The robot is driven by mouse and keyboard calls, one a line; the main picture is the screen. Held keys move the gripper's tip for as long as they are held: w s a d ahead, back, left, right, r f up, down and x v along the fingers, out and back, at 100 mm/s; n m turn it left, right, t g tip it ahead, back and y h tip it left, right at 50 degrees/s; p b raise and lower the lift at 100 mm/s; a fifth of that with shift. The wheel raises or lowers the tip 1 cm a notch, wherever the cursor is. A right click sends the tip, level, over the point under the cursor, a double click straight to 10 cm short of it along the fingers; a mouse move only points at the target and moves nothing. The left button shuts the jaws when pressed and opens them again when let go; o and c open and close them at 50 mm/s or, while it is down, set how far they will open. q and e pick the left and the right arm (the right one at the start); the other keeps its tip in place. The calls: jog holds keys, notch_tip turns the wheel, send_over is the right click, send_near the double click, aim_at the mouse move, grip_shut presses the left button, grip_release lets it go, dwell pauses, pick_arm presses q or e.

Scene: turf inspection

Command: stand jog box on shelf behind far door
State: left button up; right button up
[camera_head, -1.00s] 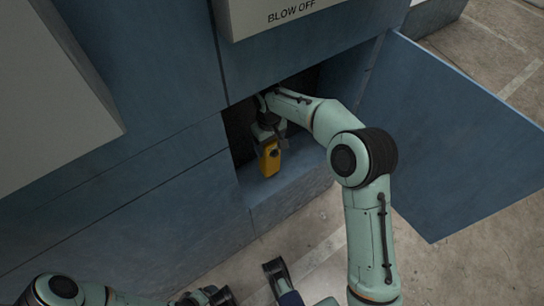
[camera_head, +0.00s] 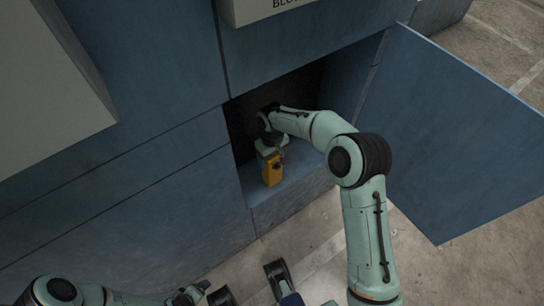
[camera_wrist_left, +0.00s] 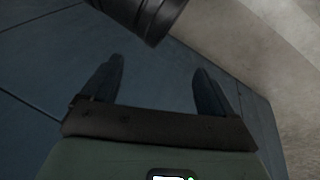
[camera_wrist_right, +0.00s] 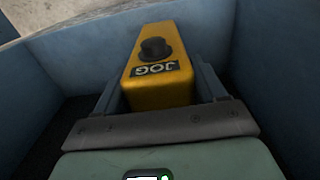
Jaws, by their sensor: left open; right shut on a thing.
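The jog box is a yellow box with a black knob and a JOG label. In the head view the jog box (camera_head: 272,170) is inside the open compartment, just above or on the blue shelf (camera_head: 290,182); I cannot tell if it touches. My right gripper (camera_head: 268,153) is shut on it. In the right wrist view the jog box (camera_wrist_right: 158,65) sits between the fingers of my right gripper (camera_wrist_right: 165,92). The blue door (camera_head: 455,130) stands wide open to the right. My left gripper (camera_wrist_left: 155,85) is open and empty, low beside the blue cabinet front.
A grey box with lettering (camera_head: 270,8) juts out above the compartment. Another grey box (camera_head: 45,80) juts out at upper left. The compartment walls (camera_wrist_right: 275,70) stand close around my right gripper. Concrete floor (camera_head: 440,270) is clear at lower right.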

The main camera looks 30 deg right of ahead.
jog(key=o, duration=1.8)
notch_tip(320, 180, up, 8)
jog(key=shift+f+p, duration=0.1)
jog(key=shift+p, duration=0.9)
pick_arm(q)
jog(key=s, duration=0.1)
jog(key=s+d+r, duration=0.1)
jog(key=s+r+g, duration=0.1)
jog(key=shift+d, duration=0.25)
jog(key=shift+s, duration=0.1)
pick_arm(e)
jog(key=shift+s, duration=0.1)
